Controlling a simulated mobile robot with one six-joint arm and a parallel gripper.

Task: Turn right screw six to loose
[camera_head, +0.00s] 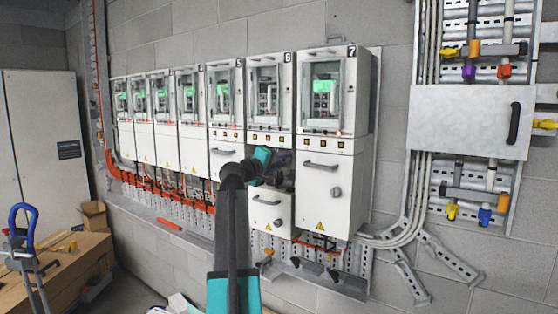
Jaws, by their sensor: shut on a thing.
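Cabinet six (267,95) is a white drive unit marked 6, second from the right in the row, with a window door above. Its lower front (268,213) carries a handle, a dark knob and a yellow warning triangle. My gripper (287,162) is at the front of this cabinet, just below the window section and towards its right side. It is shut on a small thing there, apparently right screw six. The screw is hidden behind the gripper, so I cannot see how far it is turned.
Cabinet seven (332,185) stands close on the right and sticks out further. Several similar cabinets (165,100) run to the left. A slotted rail (315,275) lies below. A wooden crate (75,255) with a blue-handled tool stands at lower left.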

